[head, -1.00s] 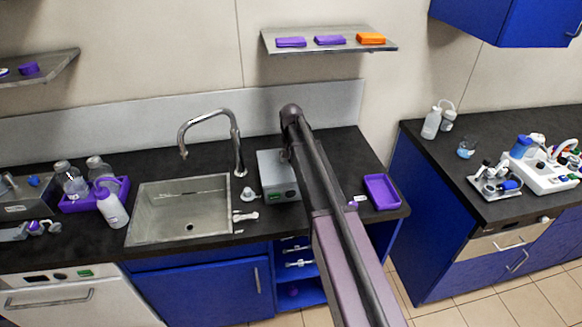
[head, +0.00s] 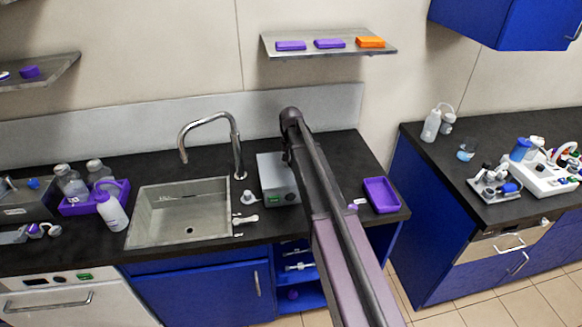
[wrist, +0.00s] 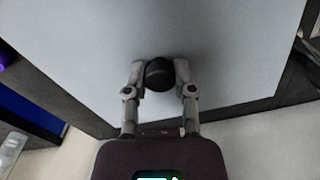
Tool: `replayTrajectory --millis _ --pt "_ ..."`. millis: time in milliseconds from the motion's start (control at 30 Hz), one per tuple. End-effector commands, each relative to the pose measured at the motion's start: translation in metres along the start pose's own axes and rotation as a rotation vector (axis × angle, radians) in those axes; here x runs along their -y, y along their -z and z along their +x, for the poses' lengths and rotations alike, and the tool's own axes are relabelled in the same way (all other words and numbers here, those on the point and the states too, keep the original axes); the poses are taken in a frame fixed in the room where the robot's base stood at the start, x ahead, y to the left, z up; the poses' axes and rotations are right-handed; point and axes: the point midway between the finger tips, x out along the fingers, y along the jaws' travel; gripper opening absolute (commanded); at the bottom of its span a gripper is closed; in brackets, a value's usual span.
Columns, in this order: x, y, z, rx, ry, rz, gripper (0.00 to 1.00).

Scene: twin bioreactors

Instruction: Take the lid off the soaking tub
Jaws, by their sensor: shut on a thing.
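The soaking tub (head: 280,198) is a grey metal box with a small green display on its front, standing on the dark counter right of the sink. Its flat grey lid (wrist: 225,65) fills much of the wrist view and has a round black knob (wrist: 158,78). My gripper (wrist: 160,70) is shut on this knob, one finger on each side. In the head view my arm crosses in front of the tub's right part and hides most of the gripper and the knob. I cannot tell whether the lid rests on the tub or is slightly raised.
The sink (head: 150,228) with its tall tap (head: 235,150) is left of the tub. A purple tray (head: 381,195) lies to the right near the counter's end. A wall shelf (head: 350,50) hangs above. A small white cap-like item (head: 249,197) stands between sink and tub.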

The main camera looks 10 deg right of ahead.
Motion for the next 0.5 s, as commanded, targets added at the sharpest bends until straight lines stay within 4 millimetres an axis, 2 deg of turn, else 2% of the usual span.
replayTrajectory --millis 267,500 --pt "0.000 -0.001 -0.002 0.002 -0.001 0.000 0.00" --pt "0.000 -0.001 -0.013 0.001 -0.001 0.000 0.00"
